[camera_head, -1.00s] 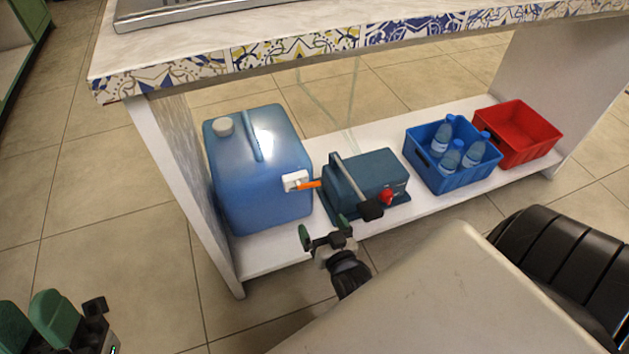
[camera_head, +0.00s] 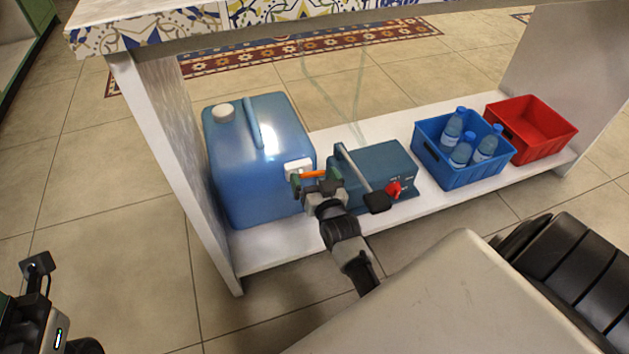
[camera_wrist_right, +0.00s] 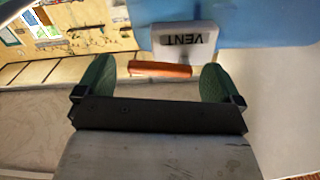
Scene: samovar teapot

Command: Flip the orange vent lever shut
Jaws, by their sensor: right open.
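The orange vent lever (camera_head: 313,174) sticks out sideways from a white vent block (camera_head: 298,165) on the side of a blue jug (camera_head: 240,185). In the right wrist view, the lever (camera_wrist_right: 160,69) lies crosswise between the green fingertips, with gaps at both ends, below the block marked VENT (camera_wrist_right: 186,39). My right gripper (camera_head: 316,183) is open at the lever; in the wrist view it is empty (camera_wrist_right: 157,82). I cannot tell whether it touches the lever. Part of my left gripper's wrist shows at the lower left; its fingers are not clear.
A teal machine (camera_head: 375,172) with a lever handle and red knob stands close right of the gripper. A blue crate (camera_head: 455,178) with bottles and a red crate (camera_head: 540,140) stand farther right. The white shelf (camera_head: 275,243) has a side panel at left and the counter above.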

